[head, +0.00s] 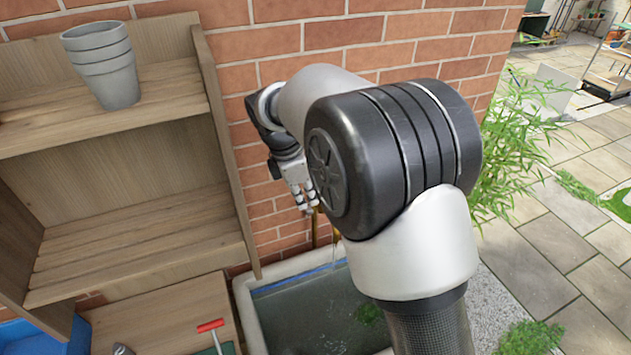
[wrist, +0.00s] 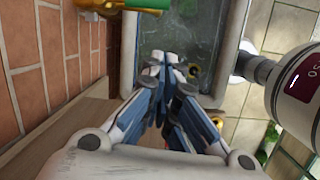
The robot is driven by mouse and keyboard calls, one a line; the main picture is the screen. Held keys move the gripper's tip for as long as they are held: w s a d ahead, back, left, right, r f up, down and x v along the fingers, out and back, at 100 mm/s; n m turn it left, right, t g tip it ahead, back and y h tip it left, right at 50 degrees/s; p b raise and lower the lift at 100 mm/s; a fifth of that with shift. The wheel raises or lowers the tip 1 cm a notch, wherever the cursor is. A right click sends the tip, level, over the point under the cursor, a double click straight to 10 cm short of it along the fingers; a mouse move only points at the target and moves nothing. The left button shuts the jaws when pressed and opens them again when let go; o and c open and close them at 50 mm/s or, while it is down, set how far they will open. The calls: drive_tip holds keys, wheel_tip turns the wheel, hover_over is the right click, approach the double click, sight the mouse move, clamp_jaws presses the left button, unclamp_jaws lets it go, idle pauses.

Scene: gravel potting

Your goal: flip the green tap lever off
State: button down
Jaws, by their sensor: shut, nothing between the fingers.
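The green tap lever (wrist: 150,5) shows at the top edge of the wrist view, partly cut off, attached to the brass tap (wrist: 98,6). My gripper (wrist: 163,64) is shut and empty; its fingertips are apart from the lever, below it in that picture. In the head view, my gripper (head: 307,205) hangs in front of the brick wall, beside a brass part of the tap (head: 336,234). A thin clear streak like running water (head: 333,262) falls below it. My arm hides most of the tap and the lever there.
The stone basin (head: 243,296) holds water and some green plants; its rim also shows in the wrist view (wrist: 232,40). A wooden shelf (head: 228,160) with stacked grey pots (head: 103,62) stands left. A brick wall (head: 270,75) is behind. Bamboo (head: 505,145) grows right.

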drive_tip(key=shift+w+a+f+n+h, duration=0.15)
drive_tip(key=shift+w+a+f+n, duration=0.3)
drive_tip(key=shift+a, duration=0.1)
drive_tip(key=shift+w+a+f+n+h, duration=0.15)
drive_tip(key=shift+w+a+f+n, duration=0.2)
drive_tip(key=shift+a, duration=0.2)
drive_tip(key=w+d+f, duration=0.2)
drive_tip(key=d+f, duration=0.4)
drive_tip(key=f, duration=0.3)
drive_tip(key=shift+w, duration=0.25)
